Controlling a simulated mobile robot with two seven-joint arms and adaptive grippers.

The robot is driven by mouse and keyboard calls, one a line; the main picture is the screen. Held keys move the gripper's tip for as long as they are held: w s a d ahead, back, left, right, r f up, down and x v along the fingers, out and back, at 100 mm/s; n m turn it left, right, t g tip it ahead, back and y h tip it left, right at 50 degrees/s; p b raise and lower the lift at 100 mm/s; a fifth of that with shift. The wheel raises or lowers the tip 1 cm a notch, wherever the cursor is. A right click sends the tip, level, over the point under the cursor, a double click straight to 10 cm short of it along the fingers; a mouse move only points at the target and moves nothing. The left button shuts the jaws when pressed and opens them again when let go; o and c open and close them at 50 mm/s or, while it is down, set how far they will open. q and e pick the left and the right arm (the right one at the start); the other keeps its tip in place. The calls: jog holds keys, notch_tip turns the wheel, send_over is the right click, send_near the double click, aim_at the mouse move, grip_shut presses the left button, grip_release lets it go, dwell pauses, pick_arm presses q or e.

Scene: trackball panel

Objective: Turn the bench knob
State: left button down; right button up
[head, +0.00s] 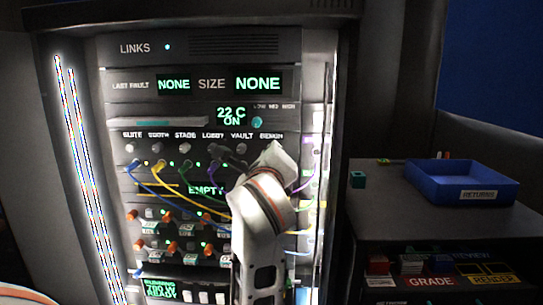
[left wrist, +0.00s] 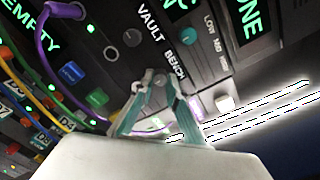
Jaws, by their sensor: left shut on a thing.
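The rack panel has a row of small round knobs under the labels SUITE, BOOTH, STAGE, LOBBY, VAULT and BENCH. In the head view the BENCH label (head: 271,135) shows just above my left gripper (head: 268,157), and the gripper hides the knob below it. In the left wrist view my left gripper (left wrist: 161,84) has its two teal-lined fingers just below the BENCH label, closed around the bench knob, which is mostly covered. The vault knob (head: 241,149) is beside it, free; it also shows in the left wrist view (left wrist: 132,37). My right gripper is not seen.
Purple, yellow and blue cables (head: 150,185) hang below the knob row. A teal knob (head: 257,122) sits above, beside the "22 C ON" display. A blue tray (head: 460,182) stands on the right-hand cabinet.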

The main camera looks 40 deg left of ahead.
pick_arm(q)
jog(key=c, duration=2)
grip_release()
